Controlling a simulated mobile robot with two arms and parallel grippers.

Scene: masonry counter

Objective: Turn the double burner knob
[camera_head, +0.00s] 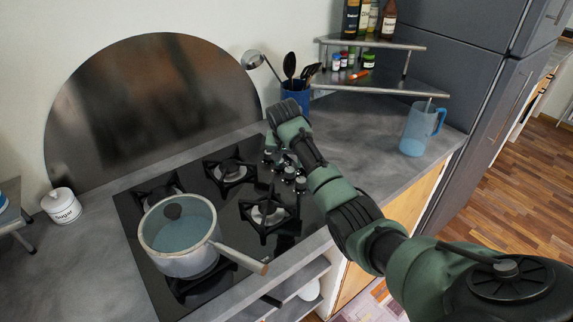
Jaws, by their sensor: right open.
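The black gas hob (190,262) is set into the grey counter. Its burner knobs (289,172) stand in a group at the hob's right side. They are small, dark and silvery, and partly hidden by my right arm and hand. I cannot tell which one is the double burner knob. My right gripper (275,153) points down at the far end of this knob group, with its jaws open. Its fingertips are small and partly hidden, so I cannot tell whether they touch a knob. My left gripper is out of view.
A pot (180,262) with a lid sits on the front left burner, its handle pointing right. A blue utensil holder (295,97), a corner shelf (385,82) with bottles and a blue jug (415,130) stand behind and right of my arm. A sugar jar (62,206) is at left.

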